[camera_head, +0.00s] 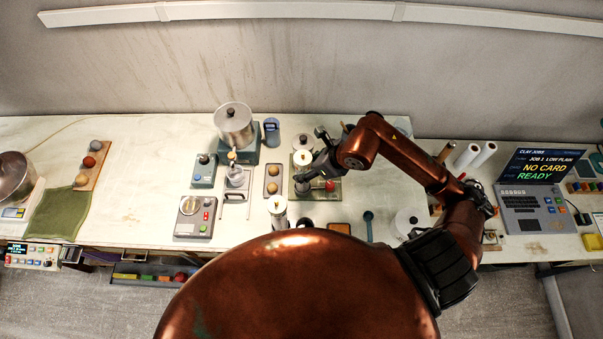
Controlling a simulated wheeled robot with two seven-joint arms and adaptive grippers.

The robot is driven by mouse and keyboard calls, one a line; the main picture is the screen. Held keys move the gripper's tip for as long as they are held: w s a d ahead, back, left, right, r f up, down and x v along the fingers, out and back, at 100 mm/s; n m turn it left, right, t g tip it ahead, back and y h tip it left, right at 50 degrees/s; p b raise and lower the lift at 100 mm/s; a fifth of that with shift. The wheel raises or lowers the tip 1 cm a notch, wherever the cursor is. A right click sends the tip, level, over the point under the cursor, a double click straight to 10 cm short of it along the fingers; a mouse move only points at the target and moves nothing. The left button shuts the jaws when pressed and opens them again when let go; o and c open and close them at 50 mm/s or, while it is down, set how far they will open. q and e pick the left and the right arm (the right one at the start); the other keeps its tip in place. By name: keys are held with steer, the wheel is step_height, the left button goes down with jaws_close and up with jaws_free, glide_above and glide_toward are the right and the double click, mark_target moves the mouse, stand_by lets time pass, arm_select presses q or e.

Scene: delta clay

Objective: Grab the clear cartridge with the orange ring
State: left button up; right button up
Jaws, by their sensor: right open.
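My right gripper (303,181) is open above the greenish square plate (325,194) in the middle of the bench. Its arm comes in from the right and hides part of what is behind it. A pale-topped cylinder (303,158) stands just behind the gripper. Another upright cylinder with a light top (277,205) stands to the front left of the gripper, apart from it. A clear cup-like vessel (236,177) is further left. I cannot tell which of these is the clear cartridge, as no orange ring can be made out for certain. My left gripper is not in view.
A steel pot (233,122) stands on a blue-grey base at the back. A grey device with a round dial (194,213) is at front left. A red ball (330,185) is close right of the gripper. A laptop (535,200) stands far right.

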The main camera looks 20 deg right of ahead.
steer(key=x, duration=0.4)
steer(key=shift+d+f+p, duration=0.1)
steer(key=shift+p, duration=0.25)
steer(key=shift+s, duration=0.1)
steer(key=shift+c, duration=0.4)
jaws_close()
